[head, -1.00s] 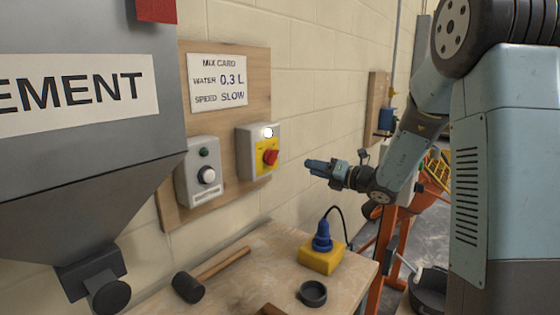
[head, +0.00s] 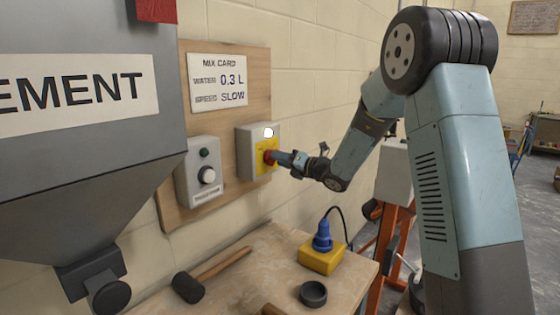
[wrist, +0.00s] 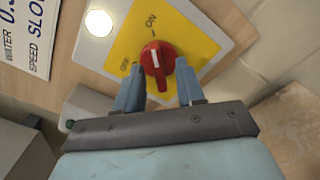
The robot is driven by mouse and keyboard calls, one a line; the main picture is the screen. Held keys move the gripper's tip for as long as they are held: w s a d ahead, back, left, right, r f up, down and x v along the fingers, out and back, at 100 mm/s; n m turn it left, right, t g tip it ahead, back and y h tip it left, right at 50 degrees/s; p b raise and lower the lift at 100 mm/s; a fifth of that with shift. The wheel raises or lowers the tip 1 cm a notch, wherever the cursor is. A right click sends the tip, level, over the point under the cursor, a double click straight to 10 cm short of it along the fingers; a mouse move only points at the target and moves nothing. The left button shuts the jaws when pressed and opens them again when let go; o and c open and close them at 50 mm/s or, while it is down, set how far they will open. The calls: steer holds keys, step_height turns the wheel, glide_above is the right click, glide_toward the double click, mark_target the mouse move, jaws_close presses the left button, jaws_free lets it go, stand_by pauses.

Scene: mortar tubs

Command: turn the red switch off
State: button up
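The red switch (head: 268,156) is a rotary knob on a yellow plate on a grey box (head: 245,158) on the wall board. In the wrist view the red switch (wrist: 157,62) has a white mark towards the ON label (wrist: 151,20); the OFF label (wrist: 126,67) is to its left. The white lamp (wrist: 98,23) on the box looks lit. My gripper (head: 280,158) is at the switch. In the wrist view my gripper (wrist: 158,85) has its blue fingers apart, one on each side of the knob, with narrow gaps showing.
A second grey box (head: 198,172) with a dial is left of the switch box. A mix card (head: 217,81) hangs above. The cement hopper (head: 80,190) fills the left. Below, the bench holds a mallet (head: 188,287), a yellow socket block (head: 321,259) and a black ring (head: 313,294).

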steer(key=shift+w+a, duration=0.2)
steer(key=shift+a, duration=0.05)
steer(key=shift+c, duration=0.2)
jaws_close()
